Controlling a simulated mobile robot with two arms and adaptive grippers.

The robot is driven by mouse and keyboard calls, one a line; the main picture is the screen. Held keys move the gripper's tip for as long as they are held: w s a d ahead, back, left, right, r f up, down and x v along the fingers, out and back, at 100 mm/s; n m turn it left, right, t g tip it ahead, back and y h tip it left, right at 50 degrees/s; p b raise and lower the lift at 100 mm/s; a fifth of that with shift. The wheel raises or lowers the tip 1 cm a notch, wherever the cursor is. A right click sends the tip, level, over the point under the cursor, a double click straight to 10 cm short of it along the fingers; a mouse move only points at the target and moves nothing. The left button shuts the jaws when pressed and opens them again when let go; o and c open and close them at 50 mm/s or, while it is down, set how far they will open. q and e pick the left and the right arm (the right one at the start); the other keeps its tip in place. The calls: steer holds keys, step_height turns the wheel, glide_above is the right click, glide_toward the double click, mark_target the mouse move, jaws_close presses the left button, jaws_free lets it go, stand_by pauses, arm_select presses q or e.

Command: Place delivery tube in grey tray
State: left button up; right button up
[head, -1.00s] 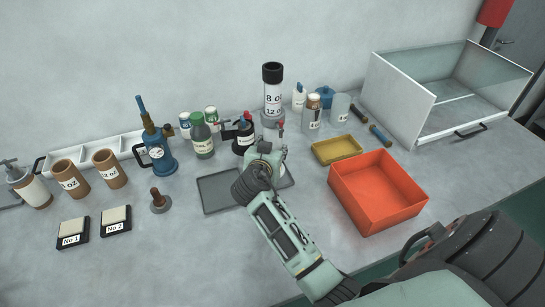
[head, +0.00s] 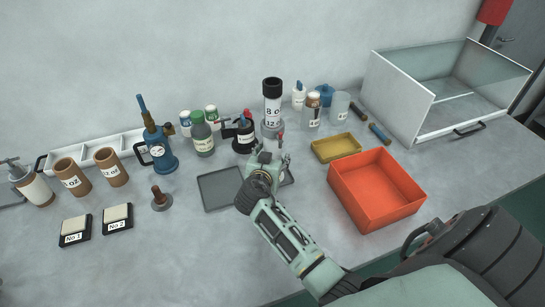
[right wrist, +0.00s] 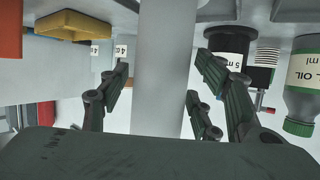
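The delivery tube (head: 272,108) is tall and upright, with a black top, a label reading 8 oz and 12 oz, and a grey flange below. Its plain grey lower part (right wrist: 166,65) runs between the fingers in the right wrist view. My right gripper (head: 268,160) is around that grey part, with fingers on both sides; it also shows in the right wrist view (right wrist: 162,75). The tube's foot is hidden behind the gripper in the head view. The grey tray (head: 218,188) lies flat on the worktop just left of my right gripper. My left gripper is not in view.
An orange-red box (head: 375,205) and a yellow tray (head: 335,148) are to the right of the arm. A green-capped bottle (head: 203,140) and black bottle (head: 244,137) stand behind the grey tray. The worktop in front of the grey tray is clear.

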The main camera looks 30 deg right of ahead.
steer(key=shift+r, duration=0.15)
steer(key=shift+s+a, duration=0.15)
steer(key=shift+a, duration=0.1)
steer(key=b+v, duration=0.2)
steer(key=v, duration=0.9)
steer(key=shift+s+r+b, duration=0.15)
steer(key=shift+s+b, duration=0.05)
steer(key=shift+b, duration=0.15)
